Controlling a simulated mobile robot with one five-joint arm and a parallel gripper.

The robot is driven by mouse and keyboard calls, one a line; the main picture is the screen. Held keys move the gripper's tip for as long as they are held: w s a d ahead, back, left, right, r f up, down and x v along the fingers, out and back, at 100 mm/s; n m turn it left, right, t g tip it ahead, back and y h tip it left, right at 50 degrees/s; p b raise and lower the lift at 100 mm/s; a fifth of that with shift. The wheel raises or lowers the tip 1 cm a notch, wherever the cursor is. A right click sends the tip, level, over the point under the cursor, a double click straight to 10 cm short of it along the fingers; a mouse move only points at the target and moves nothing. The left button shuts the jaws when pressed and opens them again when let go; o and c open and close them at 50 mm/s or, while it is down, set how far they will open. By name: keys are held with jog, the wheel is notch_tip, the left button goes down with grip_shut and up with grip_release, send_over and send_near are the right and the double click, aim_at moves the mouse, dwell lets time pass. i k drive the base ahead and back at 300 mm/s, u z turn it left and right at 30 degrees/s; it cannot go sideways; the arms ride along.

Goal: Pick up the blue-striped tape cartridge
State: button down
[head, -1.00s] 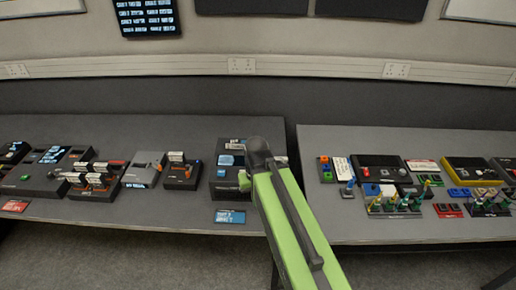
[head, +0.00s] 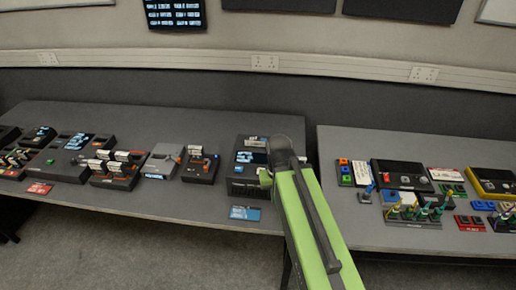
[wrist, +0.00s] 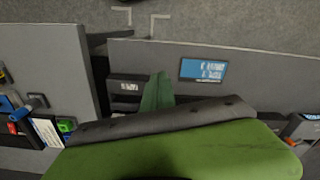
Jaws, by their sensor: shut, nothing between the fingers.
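I cannot make out a blue stripe on any cartridge. Several upright cartridges with white and orange labels stand in a dark rack (head: 115,170) on the left table, and one or more stand in a smaller dark unit (head: 200,165) to its right. My gripper (head: 266,180) is mostly hidden behind my green arm, beside a dark boxy device at the left table's right end. In the wrist view my gripper (wrist: 160,82) shows as a green tip, shut and empty, near that device and a blue label card (wrist: 203,70).
The left table (head: 150,200) and right table (head: 375,235) stand apart with a narrow gap. The right table holds a dark console (head: 402,175), a yellow-edged unit (head: 492,183) and several small coloured parts. A grey wall with a socket rail (head: 150,60) stands behind.

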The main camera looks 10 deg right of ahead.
aim_at(249, 142)
jog(key=k, duration=1.2)
jog(key=u, duration=0.45)
jog(key=i, duration=0.4)
jog(key=u, duration=0.6)
jog(key=i, duration=1.9)
jog(key=z, duration=0.35)
